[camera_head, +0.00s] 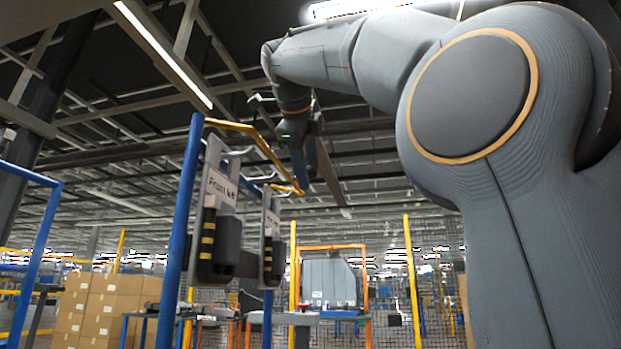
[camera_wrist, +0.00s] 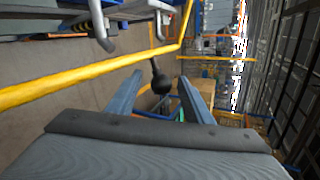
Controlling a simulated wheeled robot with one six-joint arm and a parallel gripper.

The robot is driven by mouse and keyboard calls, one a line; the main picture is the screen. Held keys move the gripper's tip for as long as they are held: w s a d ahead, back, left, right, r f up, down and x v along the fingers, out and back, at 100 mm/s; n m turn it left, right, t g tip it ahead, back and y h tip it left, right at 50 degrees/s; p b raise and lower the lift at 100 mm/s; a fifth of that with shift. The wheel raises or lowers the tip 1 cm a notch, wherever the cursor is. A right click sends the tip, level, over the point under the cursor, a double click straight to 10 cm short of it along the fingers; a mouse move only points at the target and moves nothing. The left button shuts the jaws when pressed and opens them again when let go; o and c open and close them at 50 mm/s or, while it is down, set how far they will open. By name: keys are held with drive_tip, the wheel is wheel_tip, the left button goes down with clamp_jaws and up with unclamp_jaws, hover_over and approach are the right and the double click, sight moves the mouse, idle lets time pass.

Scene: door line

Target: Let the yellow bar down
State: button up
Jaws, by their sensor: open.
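The yellow bar (camera_head: 272,155) is up high, running from the top of a blue post and bending down to the right in the head view. In the wrist view the yellow bar (camera_wrist: 90,76) crosses the upper left and bends upward at its right end. A dark round knob on a short stem (camera_wrist: 161,83) sits by the bar. My gripper (camera_wrist: 160,77) is open, with a finger on each side of the knob in the picture; I see no contact. In the head view my gripper (camera_head: 304,170) is close to the bar's right end and partly overlaps it.
A blue post (camera_head: 181,240) stands at the left, with a signed panel (camera_head: 218,195) carrying a dark box beside it. Grey hooks (camera_wrist: 102,30) lie close beyond the bar. Stacked cartons (camera_head: 105,305) and mesh fencing stand farther back.

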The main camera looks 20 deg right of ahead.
drive_tip(key=shift+v, duration=1.2)
drive_tip(key=shift+s+a, duration=0.1)
